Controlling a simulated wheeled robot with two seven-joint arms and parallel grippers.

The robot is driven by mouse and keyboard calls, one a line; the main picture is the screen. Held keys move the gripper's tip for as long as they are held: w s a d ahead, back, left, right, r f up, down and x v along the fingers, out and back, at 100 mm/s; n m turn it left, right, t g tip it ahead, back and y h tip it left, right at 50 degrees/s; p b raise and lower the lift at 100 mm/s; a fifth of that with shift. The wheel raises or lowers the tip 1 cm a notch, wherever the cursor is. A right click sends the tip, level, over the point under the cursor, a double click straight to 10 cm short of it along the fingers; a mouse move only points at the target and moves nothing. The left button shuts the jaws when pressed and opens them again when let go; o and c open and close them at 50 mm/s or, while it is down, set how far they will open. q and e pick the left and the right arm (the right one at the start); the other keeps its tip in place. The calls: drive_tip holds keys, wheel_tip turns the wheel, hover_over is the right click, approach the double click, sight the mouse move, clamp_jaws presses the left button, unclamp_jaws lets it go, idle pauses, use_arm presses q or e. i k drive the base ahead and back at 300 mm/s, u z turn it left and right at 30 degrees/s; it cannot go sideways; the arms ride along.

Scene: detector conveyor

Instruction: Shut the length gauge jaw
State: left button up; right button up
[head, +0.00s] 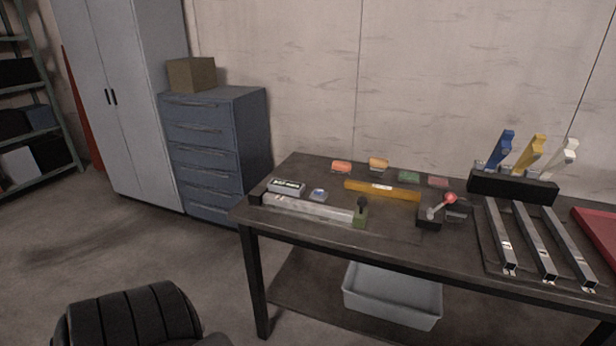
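The length gauge (308,208) is a silver rail lying along the front left edge of the workbench. A dark block (257,192) stands at its left end. A small grey box with a display (286,187) sits just behind the rail's left part. Neither of my grippers shows in the head view.
On the workbench (300,238) are a yellow level (382,191), a red-knobbed lever device (430,217), small coloured blocks along the back, metal bars (535,240) and a rack with coloured-handled tools (512,187). A grey bin (392,297) is underneath. Drawers (207,150) stand left.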

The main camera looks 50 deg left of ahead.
sight(360, 217)
drive_tip(key=k, duration=1.3)
drive_tip(key=u, duration=0.45)
drive_tip(key=i, duration=0.55)
drive_tip(key=u, duration=0.8)
drive_tip(key=i, duration=0.7)
drive_tip(key=u, duration=0.2)
